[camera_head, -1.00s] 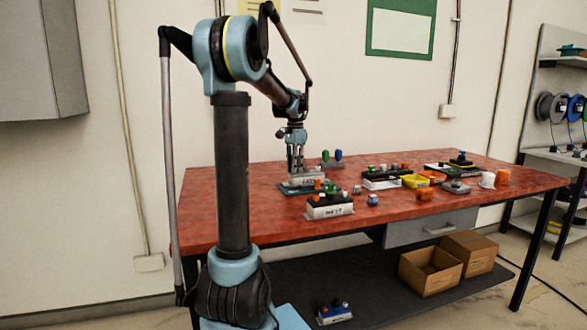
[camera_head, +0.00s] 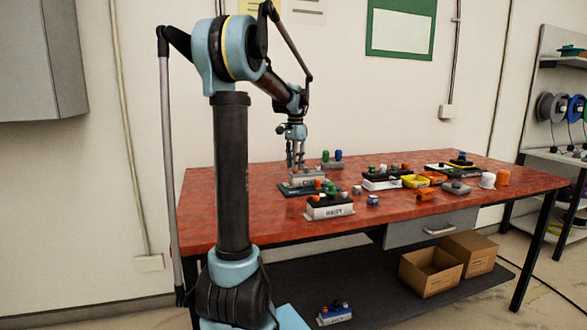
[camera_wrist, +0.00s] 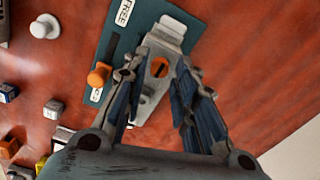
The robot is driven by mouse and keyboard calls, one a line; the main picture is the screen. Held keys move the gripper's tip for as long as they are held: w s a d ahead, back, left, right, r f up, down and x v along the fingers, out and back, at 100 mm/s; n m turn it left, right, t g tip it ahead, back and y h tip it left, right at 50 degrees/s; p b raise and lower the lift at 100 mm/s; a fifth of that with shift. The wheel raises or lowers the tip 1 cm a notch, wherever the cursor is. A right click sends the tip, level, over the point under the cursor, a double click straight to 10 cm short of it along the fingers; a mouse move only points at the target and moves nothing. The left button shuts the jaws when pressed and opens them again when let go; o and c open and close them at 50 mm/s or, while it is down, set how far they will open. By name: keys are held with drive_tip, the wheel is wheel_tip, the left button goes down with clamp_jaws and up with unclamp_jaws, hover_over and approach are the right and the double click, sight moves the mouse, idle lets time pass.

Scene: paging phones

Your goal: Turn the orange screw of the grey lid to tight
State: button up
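The grey lid (camera_wrist: 147,101) shows in the wrist view as a narrow plate over the green board (camera_wrist: 117,45). The orange screw (camera_wrist: 160,67) is set in it, with a dark slot across its head. My gripper (camera_wrist: 158,82) has its two fingers apart, one on each side of the lid, with the screw visible between them. I cannot tell whether the fingers touch the lid. In the head view, my gripper (camera_head: 295,166) points down over the labelled grey box on the green board (camera_head: 285,190). The screw cannot be made out there.
An orange knob (camera_wrist: 98,75) stands beside the lid on the board's left edge. A box with knobs (camera_head: 330,208) stands in front. Several devices and a yellow tray (camera_head: 415,181) occupy the table's right side.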

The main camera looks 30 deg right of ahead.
wheel_tip(320, 180, up, 10)
idle(0.5)
drive_tip(key=shift+r, duration=0.1)
